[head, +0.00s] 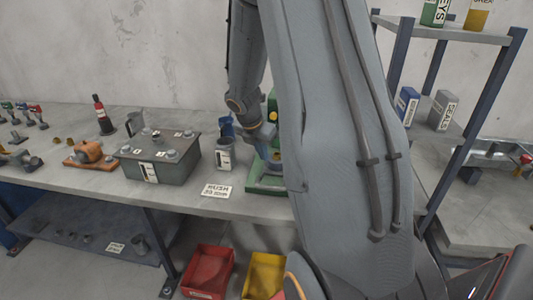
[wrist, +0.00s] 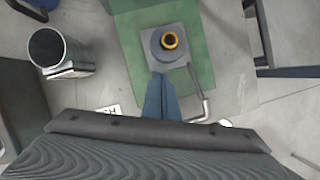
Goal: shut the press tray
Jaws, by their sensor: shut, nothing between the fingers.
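The green press (head: 268,184) stands on the bench in the head view, largely hidden behind my arm. In the wrist view its green base (wrist: 203,58) carries a grey square plate, which looks like the press tray (wrist: 190,57). A dark round cup with an orange-yellow ring (wrist: 170,41) sits on the plate. A bent grey rod (wrist: 198,92) lies at the plate's right side. My gripper (wrist: 158,77) is shut and empty, its blue fingers at the plate's near edge. I cannot tell whether they touch it.
A grey canister (head: 224,155) stands left of the press, also in the wrist view (wrist: 47,48). A label card (head: 217,191) lies at the bench's front edge. A dark grey box (head: 160,158) is farther left. Shelving (head: 459,33) rises at right; red (head: 208,271) and yellow bins (head: 264,274) sit below.

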